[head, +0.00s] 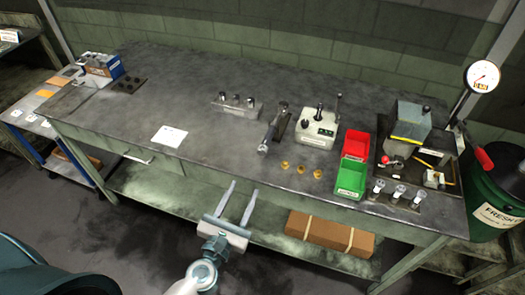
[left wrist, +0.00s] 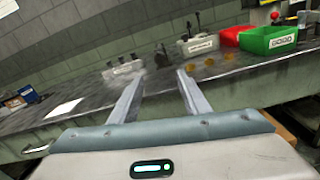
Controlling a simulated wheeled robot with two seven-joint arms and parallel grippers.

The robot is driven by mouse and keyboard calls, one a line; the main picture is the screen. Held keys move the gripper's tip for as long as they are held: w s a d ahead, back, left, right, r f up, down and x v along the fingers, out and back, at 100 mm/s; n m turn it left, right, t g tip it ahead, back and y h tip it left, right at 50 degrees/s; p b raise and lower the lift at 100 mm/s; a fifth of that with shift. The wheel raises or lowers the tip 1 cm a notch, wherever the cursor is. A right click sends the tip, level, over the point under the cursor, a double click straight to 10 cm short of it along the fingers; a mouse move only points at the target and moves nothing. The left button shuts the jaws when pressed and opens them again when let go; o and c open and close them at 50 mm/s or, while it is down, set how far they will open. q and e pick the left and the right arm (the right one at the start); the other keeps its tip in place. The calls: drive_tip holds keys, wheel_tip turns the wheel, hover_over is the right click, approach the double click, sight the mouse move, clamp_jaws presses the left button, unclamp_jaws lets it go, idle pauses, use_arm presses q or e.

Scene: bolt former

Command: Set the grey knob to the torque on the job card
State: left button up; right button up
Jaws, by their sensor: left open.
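My left gripper (head: 244,187) is open and empty in front of the bench's front edge, its two fingers pointing at the bench. In the left wrist view its fingers (left wrist: 161,76) are apart with nothing between them. A white card (head: 169,136), probably the job card, lies flat on the bench to the left; its print is too small to read. A dark tool with a grey cylindrical end (head: 263,148), possibly the grey knob, lies in a cradle right of centre. My right gripper is not in view.
Several brass pieces (head: 301,170) lie near the front edge. A metal rack (head: 236,106) stands behind. The bench's middle left is clear.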

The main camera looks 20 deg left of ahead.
sight(261, 154)
use_arm(q)
drive_tip(key=w+p, duration=0.3)
drive_tip(key=w, duration=1.2)
drive_tip(key=shift+w+d, duration=0.15)
drive_tip(key=shift+d, duration=0.05)
drive_tip(key=shift+w+p, duration=0.3)
drive_tip(key=shift+w, duration=0.6)
drive_tip(key=shift+c, duration=0.4)
drive_tip(key=c, duration=1)
